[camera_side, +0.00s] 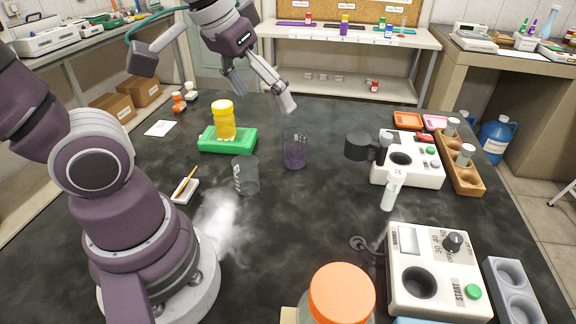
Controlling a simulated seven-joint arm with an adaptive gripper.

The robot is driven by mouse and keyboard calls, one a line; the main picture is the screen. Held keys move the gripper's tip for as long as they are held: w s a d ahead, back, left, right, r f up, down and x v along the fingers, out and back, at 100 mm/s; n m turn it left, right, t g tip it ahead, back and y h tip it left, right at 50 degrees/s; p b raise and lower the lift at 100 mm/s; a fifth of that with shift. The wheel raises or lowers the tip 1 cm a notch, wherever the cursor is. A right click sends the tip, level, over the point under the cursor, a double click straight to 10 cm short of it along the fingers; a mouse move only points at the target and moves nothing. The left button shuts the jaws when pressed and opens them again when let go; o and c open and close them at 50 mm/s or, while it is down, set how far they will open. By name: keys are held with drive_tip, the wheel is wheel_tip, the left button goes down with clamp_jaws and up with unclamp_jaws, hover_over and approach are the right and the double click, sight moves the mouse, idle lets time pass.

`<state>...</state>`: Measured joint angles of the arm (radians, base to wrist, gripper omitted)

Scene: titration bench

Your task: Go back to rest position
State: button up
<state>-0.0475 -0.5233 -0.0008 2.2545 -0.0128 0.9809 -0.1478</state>
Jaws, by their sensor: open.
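My gripper (264,98) is open and empty, high over the back of the dark bench (330,220). Its fingers point down and to the right, above and behind a beaker of purple liquid (294,150). It appears apart from everything on the bench. A yellow bottle with a yellow cap (225,122) stands upright on a green block (240,142), left of and below the fingers.
An empty-looking glass beaker (245,175) stands front left of the purple one. White devices (408,172) and (440,270) fill the right side, with a white bottle (390,190) between. An orange-lidded jar (341,294) is at the front. The bench middle is clear.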

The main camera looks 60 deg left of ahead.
drive_tip(key=s+f+m, duration=0.1)
drive_tip(key=s+d+f+m, duration=0.1)
drive_tip(key=shift+s+t, duration=0.3)
drive_tip(key=shift+s, duration=0.05)
